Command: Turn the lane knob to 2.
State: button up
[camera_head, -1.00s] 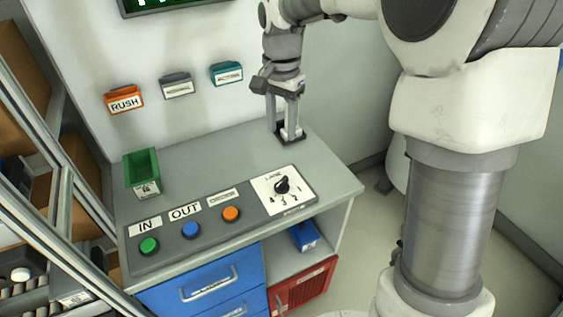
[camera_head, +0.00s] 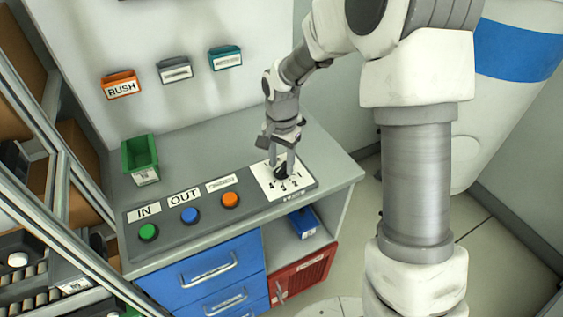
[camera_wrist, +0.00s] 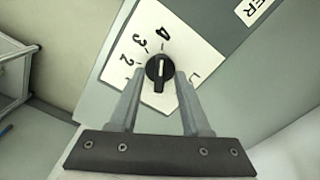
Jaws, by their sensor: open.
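The black lane knob (camera_head: 280,174) sits on a white plate (camera_head: 266,183) at the right end of the grey control panel. In the wrist view, the knob (camera_wrist: 156,72) carries a white mark running roughly up and down, roughly in line with the 4. The numbers 4, 3 and 2 show around its upper left; I cannot make out the 1. My gripper (camera_head: 281,168) is open over the plate, pointing down. In the wrist view, my gripper (camera_wrist: 164,74) has one fingertip on each side of the knob. I cannot tell whether they touch it.
Green (camera_head: 148,232), blue (camera_head: 190,215) and orange (camera_head: 230,200) buttons line the panel to the left. A green bin (camera_head: 140,160) stands on the counter (camera_head: 205,150) behind. Wall holders, one marked RUSH (camera_head: 121,84), hang above. The counter behind the panel is mostly clear.

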grip_shut()
jog(key=shift+n, duration=0.3)
dwell(0.4)
jog(key=n, duration=0.3)
jog(key=shift+n, duration=0.3)
jog(key=n, duration=0.3)
jog(key=shift+n+p, duration=0.3)
jog(key=n, duration=0.4)
jog(key=shift+p, duration=0.35)
jog(key=shift+n+p, duration=0.35)
jog(key=shift+n, duration=1.55)
